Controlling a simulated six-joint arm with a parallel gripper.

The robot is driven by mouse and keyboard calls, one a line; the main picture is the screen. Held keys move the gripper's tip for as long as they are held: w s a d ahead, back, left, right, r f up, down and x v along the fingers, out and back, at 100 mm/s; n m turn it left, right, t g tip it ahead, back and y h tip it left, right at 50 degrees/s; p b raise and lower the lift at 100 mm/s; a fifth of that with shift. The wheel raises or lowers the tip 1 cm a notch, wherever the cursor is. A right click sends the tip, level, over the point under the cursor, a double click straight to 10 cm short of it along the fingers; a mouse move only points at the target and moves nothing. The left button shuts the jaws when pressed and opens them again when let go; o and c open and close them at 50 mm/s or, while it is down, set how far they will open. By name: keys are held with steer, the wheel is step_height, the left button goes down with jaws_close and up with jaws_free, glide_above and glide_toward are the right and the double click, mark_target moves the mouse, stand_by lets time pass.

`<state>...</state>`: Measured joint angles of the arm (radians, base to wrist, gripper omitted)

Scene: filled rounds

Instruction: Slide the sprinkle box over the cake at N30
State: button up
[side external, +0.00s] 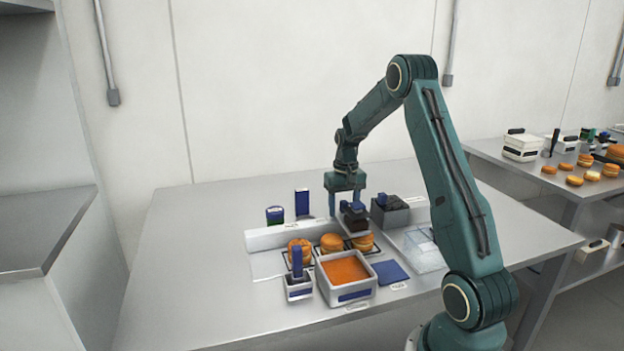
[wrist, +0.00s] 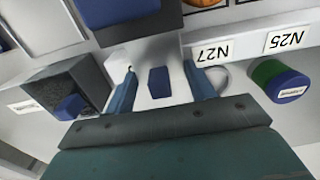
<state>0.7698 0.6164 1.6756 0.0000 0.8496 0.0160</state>
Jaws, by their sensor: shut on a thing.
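My gripper (side external: 347,203) is low over the back of the work area. In the wrist view my gripper (wrist: 162,75) has its fingers around a pale box with a blue knob (wrist: 158,82); I take this as the sprinkle box. Its underside is hidden. A dark block with a blue top (side external: 357,223) is close by the fingers and shows at the top of the wrist view (wrist: 115,10). Three round orange cakes, left (side external: 299,252), middle (side external: 331,243) and right (side external: 363,243), stand in front. I cannot read which is N30.
An orange-filled tray (side external: 335,291) and a small white box with a blue post (side external: 297,263) stand in front. A dark grey box (side external: 396,216) is right. A green-and-blue cylinder (side external: 275,216) and a tall blue block (side external: 302,203) are back left. The table's left side is clear.

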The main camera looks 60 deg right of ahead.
steer(key=shift+s+d, duration=0.8)
steer(key=shift+d, duration=0.05)
steer(key=o, duration=0.9)
steer(key=shift+r, duration=0.15)
steer(key=shift+r, duration=3.4)
